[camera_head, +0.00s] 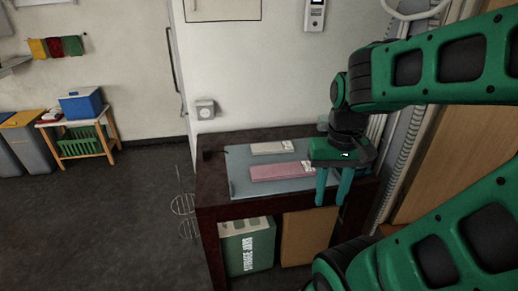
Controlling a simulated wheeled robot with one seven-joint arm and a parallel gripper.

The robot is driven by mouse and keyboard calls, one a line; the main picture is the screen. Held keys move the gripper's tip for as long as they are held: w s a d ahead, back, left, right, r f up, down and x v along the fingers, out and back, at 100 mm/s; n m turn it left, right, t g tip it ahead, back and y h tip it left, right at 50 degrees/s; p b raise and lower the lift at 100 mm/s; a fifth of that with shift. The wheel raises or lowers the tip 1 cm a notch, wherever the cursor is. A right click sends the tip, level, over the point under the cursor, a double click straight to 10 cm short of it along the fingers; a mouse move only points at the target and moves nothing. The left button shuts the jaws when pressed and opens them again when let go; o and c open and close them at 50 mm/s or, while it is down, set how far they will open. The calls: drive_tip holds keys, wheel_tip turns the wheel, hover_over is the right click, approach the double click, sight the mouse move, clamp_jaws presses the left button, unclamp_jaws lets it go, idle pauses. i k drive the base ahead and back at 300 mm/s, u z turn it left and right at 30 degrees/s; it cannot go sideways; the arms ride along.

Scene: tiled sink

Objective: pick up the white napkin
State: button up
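A flat, folded white napkin (268,148) lies on a grey-blue mat (240,163) on a dark table (213,180), toward the back. A longer pink folded cloth (277,172) lies on the mat in front of it. My gripper (331,202) is at the right end of the mat, to the right of both cloths, pointing down. Its two teal fingers are apart with nothing visible between them. It is apart from the white napkin in the picture. Its height over the table is hard to tell. The gripper hides part of the mat's right side.
A green storage box (247,250) and a brown box (308,235) stand under the table. A wall rises behind the table, with grey ducting (405,150) at the right. A small wooden stand (112,133) is far left.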

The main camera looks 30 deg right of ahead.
sight(285, 147)
drive_tip(key=u, duration=0.3)
drive_tip(key=i, duration=1.15)
drive_tip(key=z, duration=0.05)
